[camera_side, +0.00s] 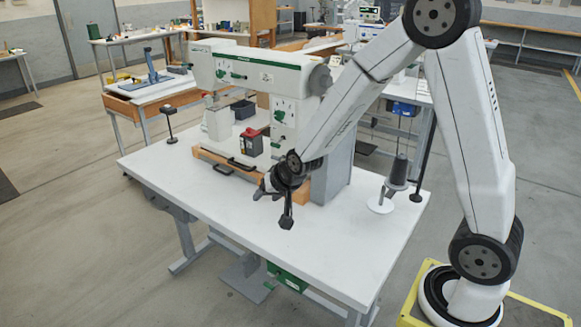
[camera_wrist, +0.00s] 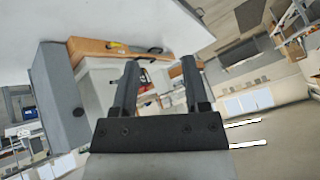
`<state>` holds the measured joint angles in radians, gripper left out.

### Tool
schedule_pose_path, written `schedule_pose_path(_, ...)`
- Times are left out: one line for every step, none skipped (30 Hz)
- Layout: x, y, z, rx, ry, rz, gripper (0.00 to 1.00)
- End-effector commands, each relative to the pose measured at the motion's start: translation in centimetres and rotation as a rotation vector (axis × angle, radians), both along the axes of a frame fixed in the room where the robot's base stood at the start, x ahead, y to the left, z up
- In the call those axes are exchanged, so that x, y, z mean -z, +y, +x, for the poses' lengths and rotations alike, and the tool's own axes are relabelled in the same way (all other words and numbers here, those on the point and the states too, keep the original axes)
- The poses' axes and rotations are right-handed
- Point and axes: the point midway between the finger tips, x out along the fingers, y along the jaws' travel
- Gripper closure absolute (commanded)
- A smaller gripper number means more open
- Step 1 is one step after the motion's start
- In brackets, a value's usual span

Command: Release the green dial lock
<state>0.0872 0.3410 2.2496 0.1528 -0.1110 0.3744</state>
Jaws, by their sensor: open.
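My gripper (camera_side: 275,204) is open and empty, low in front of the column's right side, below and apart from the green parts. In the wrist view my two fingers (camera_wrist: 160,65) are spread, with the tilted press base behind them. I cannot make out the dial there.
A red and black box (camera_side: 251,143) stands on the wooden base (camera_side: 213,162), left of my gripper. A black handle (camera_side: 242,164) is at the base's front. A dark cone on a white disc (camera_side: 380,206) stands at right. The table's front (camera_side: 300,258) is clear.

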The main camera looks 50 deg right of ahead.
Motion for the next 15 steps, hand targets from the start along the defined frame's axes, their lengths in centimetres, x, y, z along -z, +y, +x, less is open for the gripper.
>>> schedule_pose_path(0.3, -0.9, 1.7, 0.064, -0.048, 0.023, 0.42)
schedule_pose_path(0.4, -1.5, 2.6, 0.101, -0.079, 0.038, 0.42)
schedule_pose_path(0.4, -2.1, 3.8, 0.150, -0.122, 0.057, 0.42)
schedule_pose_path(0.5, -2.7, 4.7, 0.188, -0.154, 0.072, 0.42)
schedule_pose_path(0.6, -3.3, 5.5, 0.224, -0.187, 0.088, 0.42)
schedule_pose_path(0.7, -4.1, 6.6, 0.272, -0.231, 0.108, 0.42)
schedule_pose_path(0.8, -4.7, 7.4, 0.308, -0.265, 0.123, 0.42)
schedule_pose_path(0.9, -5.3, 8.1, 0.342, -0.298, 0.138, 0.42)
schedule_pose_path(1.0, -6.2, 9.0, 0.388, -0.343, 0.158, 0.42)
schedule_pose_path(1.1, -6.9, 9.7, 0.422, -0.377, 0.173, 0.42)
schedule_pose_path(1.3, -7.5, 10.3, 0.455, -0.411, 0.187, 0.42)
schedule_pose_path(1.4, -8.4, 11.1, 0.499, -0.459, 0.207, 0.42)
schedule_pose_path(1.5, -9.1, 11.6, 0.530, -0.495, 0.221, 0.42)
schedule_pose_path(1.6, -9.8, 12.2, 0.560, -0.531, 0.236, 0.42)
schedule_pose_path(1.8, -10.8, 12.8, 0.602, -0.578, 0.255, 0.42)
